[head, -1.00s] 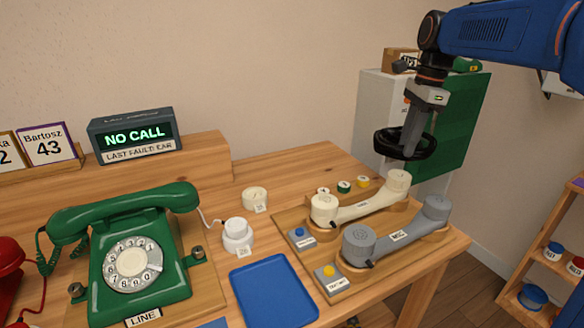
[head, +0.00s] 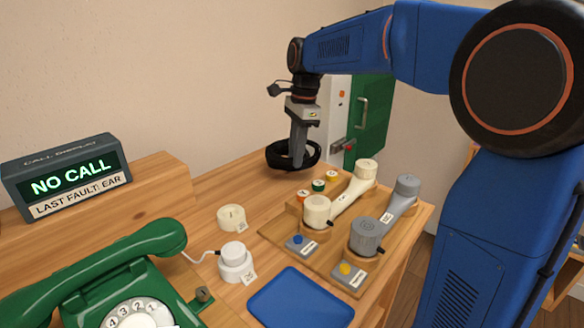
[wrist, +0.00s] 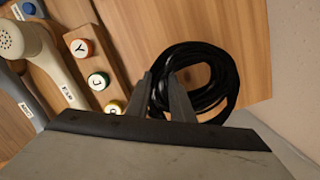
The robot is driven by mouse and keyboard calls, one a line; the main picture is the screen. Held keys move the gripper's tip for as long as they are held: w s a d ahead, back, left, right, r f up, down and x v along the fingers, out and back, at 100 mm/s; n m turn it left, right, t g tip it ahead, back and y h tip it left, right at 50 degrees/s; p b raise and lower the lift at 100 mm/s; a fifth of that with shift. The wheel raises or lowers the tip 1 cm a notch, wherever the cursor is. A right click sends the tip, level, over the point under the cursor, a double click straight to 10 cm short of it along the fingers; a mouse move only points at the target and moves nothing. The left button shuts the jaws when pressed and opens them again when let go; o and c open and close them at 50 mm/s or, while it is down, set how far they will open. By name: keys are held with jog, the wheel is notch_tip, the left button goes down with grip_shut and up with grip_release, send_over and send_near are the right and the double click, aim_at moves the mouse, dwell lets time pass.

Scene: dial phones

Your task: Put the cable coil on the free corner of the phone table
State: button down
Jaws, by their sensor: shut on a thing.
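The black cable coil (head: 293,154) is a thick round bundle in my gripper (head: 297,163), over the back right corner of the wooden phone table (head: 222,183). In the wrist view, the coil (wrist: 209,80) lies flat in outline, with the fingertips of my gripper (wrist: 166,90) shut on its near left side. Bare wood shows around and beneath the coil. I cannot tell whether the coil touches the table top or hangs just above it.
A wooden board with a cream handset (head: 340,192), a grey handset (head: 385,215) and small round coloured caps (head: 319,185) lies in front of the coil. A blue tray (head: 300,298) and green phone (head: 130,275) are nearer. A green cabinet door (head: 370,110) stands behind.

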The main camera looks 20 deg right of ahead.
jog(key=shift+d+f, duration=0.1)
jog(key=shift+f, duration=1.95)
jog(key=c, duration=1.6)
grip_release()
jog(key=shift+f, duration=0.1)
jog(key=shift+o, duration=0.2)
jog(key=r, duration=0.4)
jog(key=d+r, duration=0.1)
jog(key=r, duration=0.7)
jog(key=shift+d, duration=0.2)
